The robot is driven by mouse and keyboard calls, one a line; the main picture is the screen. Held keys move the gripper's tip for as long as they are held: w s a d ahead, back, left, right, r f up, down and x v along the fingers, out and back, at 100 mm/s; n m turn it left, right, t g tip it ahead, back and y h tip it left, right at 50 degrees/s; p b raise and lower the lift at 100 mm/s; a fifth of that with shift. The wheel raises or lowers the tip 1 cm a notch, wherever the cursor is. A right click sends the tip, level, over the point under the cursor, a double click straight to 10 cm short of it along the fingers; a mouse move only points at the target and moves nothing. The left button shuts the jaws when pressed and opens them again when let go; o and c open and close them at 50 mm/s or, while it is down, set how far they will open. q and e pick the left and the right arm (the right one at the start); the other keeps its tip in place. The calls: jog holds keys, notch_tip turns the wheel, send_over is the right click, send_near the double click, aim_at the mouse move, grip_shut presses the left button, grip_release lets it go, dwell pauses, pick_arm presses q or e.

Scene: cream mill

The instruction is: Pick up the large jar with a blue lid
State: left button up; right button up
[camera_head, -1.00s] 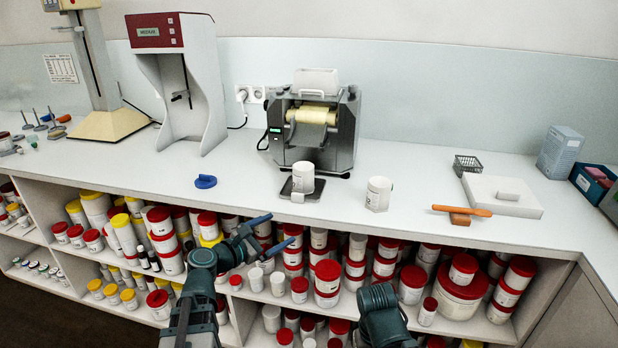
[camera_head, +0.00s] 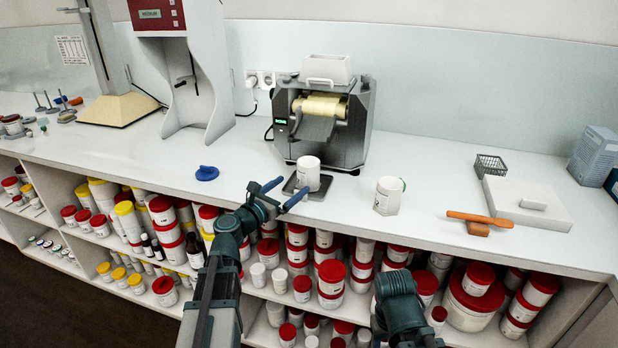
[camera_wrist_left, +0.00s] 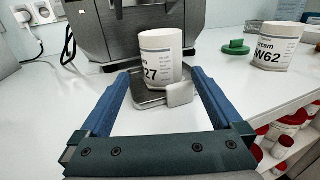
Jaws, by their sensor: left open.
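No jar in view wears a blue lid. A loose blue lid (camera_head: 207,173) lies on the counter left of the mill. An open white jar (camera_head: 308,174) stands upright on the dark plate (camera_head: 318,191) before the mill; its label shows 27 in the left wrist view (camera_wrist_left: 161,58). A second white jar (camera_head: 387,197) stands to the right, labelled W62 in the left wrist view (camera_wrist_left: 271,48). A green lid (camera_wrist_left: 236,47) lies beside it. My left gripper (camera_head: 295,187) is open and empty, its fingers pointing at the 27 jar. My right gripper's fingers are not visible.
The roller mill (camera_head: 322,115) stands behind the 27 jar. A red-topped machine (camera_head: 195,75) is to the left. An orange-handled tool (camera_head: 480,219) and a white slab (camera_head: 527,205) lie to the right. Shelves below hold several lidded jars. The counter's front edge lies under my left arm.

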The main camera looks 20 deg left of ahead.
aim_at(301, 179)
pick_arm(q)
jog(key=shift+x, duration=1.75)
jog(key=x, duration=0.5)
jog(key=shift+d+f, duration=0.1)
jog(key=shift+d, duration=0.15)
jog(key=c, duration=1.3)
jog(key=shift+o, duration=0.2)
